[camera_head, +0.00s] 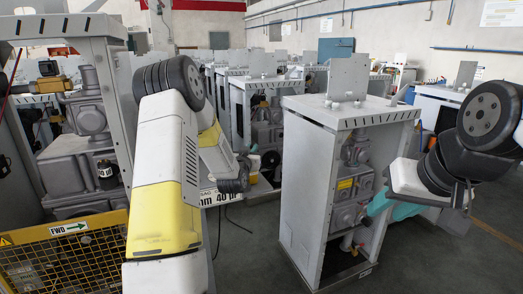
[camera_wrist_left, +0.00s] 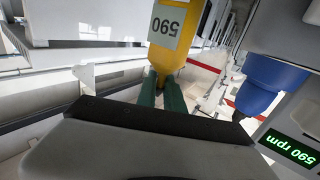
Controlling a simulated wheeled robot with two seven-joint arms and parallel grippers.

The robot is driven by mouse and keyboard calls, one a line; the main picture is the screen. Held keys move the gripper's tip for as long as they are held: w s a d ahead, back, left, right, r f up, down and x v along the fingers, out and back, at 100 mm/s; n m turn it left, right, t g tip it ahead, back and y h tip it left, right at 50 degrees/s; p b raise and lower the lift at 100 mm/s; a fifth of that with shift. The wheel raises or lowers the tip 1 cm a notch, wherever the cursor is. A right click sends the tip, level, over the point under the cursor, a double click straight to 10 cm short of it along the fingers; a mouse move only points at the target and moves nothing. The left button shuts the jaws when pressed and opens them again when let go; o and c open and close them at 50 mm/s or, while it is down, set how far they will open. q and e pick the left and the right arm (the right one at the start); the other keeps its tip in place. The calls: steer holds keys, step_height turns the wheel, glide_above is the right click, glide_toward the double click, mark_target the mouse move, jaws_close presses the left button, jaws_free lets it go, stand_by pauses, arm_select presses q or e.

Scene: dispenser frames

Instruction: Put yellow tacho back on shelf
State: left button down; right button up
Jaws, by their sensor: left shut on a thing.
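A yellow tacho (camera_wrist_left: 185,45) with a white "590" label shows at the top of the left wrist view. My left gripper (camera_wrist_left: 160,92) is shut on the lower part of it with its green fingers. In the head view my left arm reaches forward from the bottom left, and the gripper end is partly hidden behind dark wrist parts. My right gripper (camera_head: 460,195) is at the right of the head view, and its finger opening is unclear. I cannot make out which surface is the tacho's shelf.
A blue part (camera_wrist_left: 268,85) beside a green "590 rpm" display (camera_wrist_left: 290,149) shows at the right of the wrist view. A grey dispenser frame (camera_head: 302,190) stands between my arms. Another frame (camera_head: 118,120) and a yellow mesh guard (camera_head: 65,258) are at the left. Dark floor lies between them.

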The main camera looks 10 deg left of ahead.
arm_select(q)
steer(key=shift+f, duration=0.1)
steer(key=c, duration=1.5)
jaws_free()
steer(key=shift+o, duration=0.2)
steer(key=s+d+r+g, duration=0.2)
steer(key=s+r+g, duration=0.1)
steer(key=s, duration=1.1)
steer(key=s+d+r+g+h, duration=0.1)
steer(key=s+d+r+g, duration=0.2)
steer(key=s, duration=1.2)
steer(key=s+d+r+g+h, duration=0.1)
steer(key=s+d+r+g, duration=0.2)
steer(key=s, duration=1.2)
steer(key=r+g, duration=0.1)
steer(key=g, duration=0.1)
steer(key=shift+r+m+g, duration=0.2)
steer(key=shift+m+g, duration=0.1)
steer(key=shift+g, duration=0.1)
